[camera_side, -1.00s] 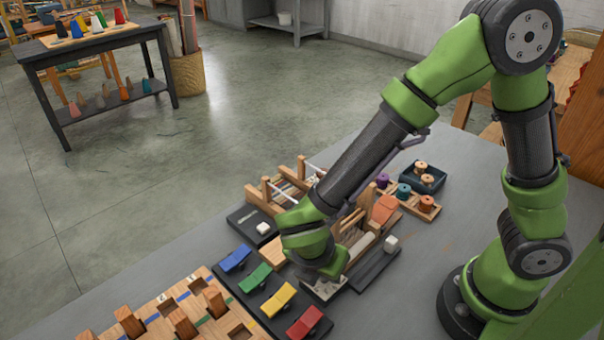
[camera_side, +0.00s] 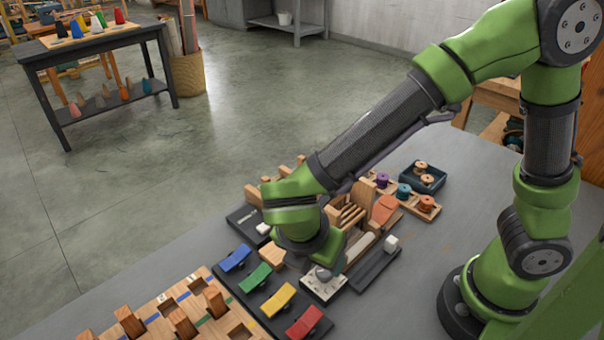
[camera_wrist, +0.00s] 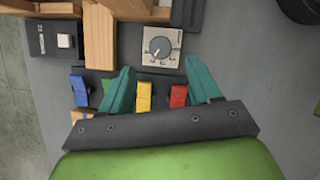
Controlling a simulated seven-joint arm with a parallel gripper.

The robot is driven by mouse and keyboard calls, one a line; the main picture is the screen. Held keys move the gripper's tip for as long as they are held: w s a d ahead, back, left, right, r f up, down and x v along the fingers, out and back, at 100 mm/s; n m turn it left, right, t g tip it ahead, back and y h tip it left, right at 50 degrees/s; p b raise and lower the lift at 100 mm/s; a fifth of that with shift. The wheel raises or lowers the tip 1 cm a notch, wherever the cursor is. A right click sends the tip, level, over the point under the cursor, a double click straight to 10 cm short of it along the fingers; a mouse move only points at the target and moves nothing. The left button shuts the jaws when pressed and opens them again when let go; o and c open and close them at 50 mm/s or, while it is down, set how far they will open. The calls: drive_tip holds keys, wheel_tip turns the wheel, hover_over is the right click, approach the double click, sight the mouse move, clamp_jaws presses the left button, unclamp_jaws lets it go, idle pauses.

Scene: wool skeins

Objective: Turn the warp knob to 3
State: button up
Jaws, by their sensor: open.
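The warp knob (camera_wrist: 160,46) is a round grey knob on a pale square panel (camera_wrist: 174,62) with dial marks around it. A light line on the knob seems to point to the lower left in the wrist view, but the numbers are too small to read. In the side view the knob (camera_side: 322,273) and its panel (camera_side: 325,290) show just below my wrist. My gripper (camera_wrist: 159,66) is open and empty, with its teal fingers spread to either side of the knob's line, apart from it. In the side view the fingers are hidden or not distinct.
Blue, green, yellow and red rockers (camera_side: 277,300) sit on a dark base in front of the panel. A slotted wooden board (camera_side: 190,308) lies at front left. Grey table is clear at right.

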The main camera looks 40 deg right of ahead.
drive_tip(key=v, duration=1)
drive_tip(key=d+r+m+t+y, duration=0.2)
drive_tip(key=d+m+t+y, duration=0.1)
drive_tip(key=d+m, duration=0.6)
drive_tip(key=d+r+m+t+y, duration=0.2)
drive_tip(key=d+m, duration=0.8)
drive_tip(key=m, duration=0.6)
drive_tip(key=shift+s+d+r+t+y, duration=0.3)
drive_tip(key=shift+r+t+y, duration=0.15)
drive_tip(key=shift+y, duration=0.25)
